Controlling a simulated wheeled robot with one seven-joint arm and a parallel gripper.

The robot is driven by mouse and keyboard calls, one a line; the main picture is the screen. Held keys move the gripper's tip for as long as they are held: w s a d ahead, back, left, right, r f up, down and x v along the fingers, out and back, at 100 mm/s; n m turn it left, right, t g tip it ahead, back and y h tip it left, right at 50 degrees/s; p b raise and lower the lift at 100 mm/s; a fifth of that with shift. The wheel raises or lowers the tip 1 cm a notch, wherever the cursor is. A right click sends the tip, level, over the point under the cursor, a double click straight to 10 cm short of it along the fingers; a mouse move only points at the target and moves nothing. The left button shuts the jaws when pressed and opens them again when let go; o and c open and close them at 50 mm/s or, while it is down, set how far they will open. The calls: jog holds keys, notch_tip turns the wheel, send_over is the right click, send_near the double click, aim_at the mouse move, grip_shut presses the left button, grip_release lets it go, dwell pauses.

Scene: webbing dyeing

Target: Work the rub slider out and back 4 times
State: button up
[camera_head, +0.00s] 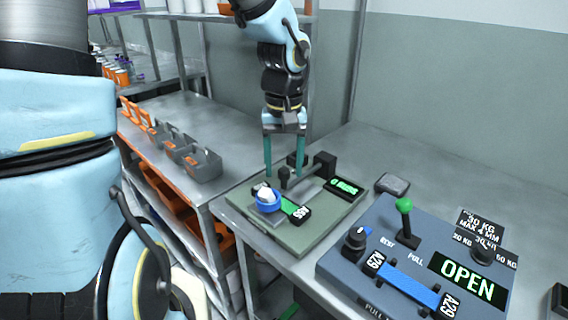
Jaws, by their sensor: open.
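The rub device is a grey-green base plate (320,228) on the table. On it, a grey rail (311,176) runs between dark blocks, with a black knob (284,176) near its left end. A blue ring with a white pad (267,196) sits at the plate's left, beside a green strip with a black label (297,209). A small black display with green text (344,187) is at the right. My gripper (284,172) points down with its two teal fingers apart, one on each side of the knob in this view. I cannot tell whether they touch it.
A blue-grey tester (345,262) with a green-topped lever (404,206) and an OPEN display (467,278) stands at the front right. Grey bins (200,163) line the left bench. The table behind is clear.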

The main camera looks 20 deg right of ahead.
grip_shut()
dwell(0.3)
dwell(1.0)
